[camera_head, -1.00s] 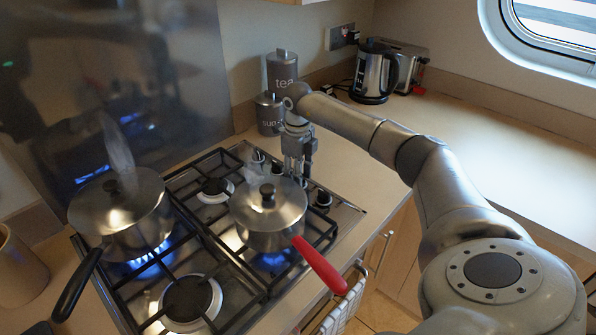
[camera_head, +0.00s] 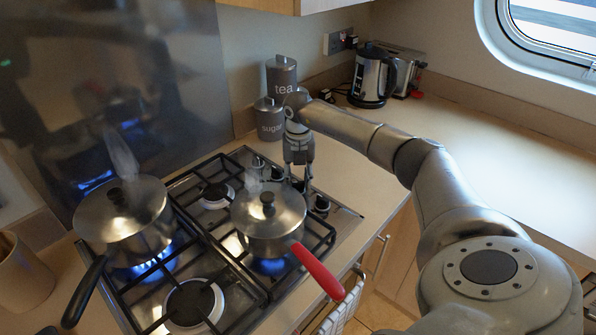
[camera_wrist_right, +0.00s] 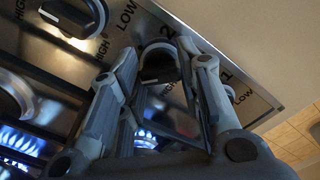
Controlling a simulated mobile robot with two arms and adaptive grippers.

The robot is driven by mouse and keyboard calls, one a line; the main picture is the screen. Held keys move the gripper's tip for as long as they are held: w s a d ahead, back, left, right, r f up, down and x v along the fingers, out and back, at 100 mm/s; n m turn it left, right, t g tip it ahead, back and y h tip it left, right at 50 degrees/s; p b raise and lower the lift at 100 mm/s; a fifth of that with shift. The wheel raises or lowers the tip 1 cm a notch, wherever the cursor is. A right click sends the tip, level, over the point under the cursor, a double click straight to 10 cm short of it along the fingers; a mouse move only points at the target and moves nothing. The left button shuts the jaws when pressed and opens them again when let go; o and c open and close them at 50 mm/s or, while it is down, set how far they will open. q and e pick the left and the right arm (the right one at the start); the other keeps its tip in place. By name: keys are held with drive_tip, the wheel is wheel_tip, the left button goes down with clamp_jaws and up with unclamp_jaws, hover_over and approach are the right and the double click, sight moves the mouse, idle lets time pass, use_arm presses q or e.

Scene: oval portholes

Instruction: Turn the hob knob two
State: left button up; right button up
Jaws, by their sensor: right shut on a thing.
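Hob knob two (camera_wrist_right: 158,62), a dark round knob with a light rim, sits beside a printed 2 on the steel hob panel in the right wrist view. My right gripper (camera_wrist_right: 162,85) reaches down over it, its fingers on either side, shut on the knob. In the head view my right gripper (camera_head: 300,176) points down at the row of knobs, behind the red-handled pan; the gripped knob is mostly hidden there. My left gripper is not in view.
A lidded pan with a red handle (camera_head: 320,270) stands close to my gripper over a lit burner. A black-handled pan (camera_head: 125,225) steams over blue flame at left. Tea and sugar canisters (camera_head: 281,76) stand behind. The right worktop (camera_head: 470,150) is mostly clear.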

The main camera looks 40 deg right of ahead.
drive_tip(key=m+p, duration=0.1)
drive_tip(key=m, duration=0.3)
drive_tip(key=shift+d+r+m, duration=0.1)
drive_tip(key=shift+r+m, duration=0.05)
drive_tip(key=shift+m, duration=0.15)
drive_tip(key=shift+s+m+p, duration=0.1)
drive_tip(key=shift+m+p, duration=0.85)
drive_tip(key=shift+m, duration=1.35)
drive_tip(key=o, duration=1)
wheel_tip(320, 180, up, 12)
drive_tip(key=shift+f, duration=0.1)
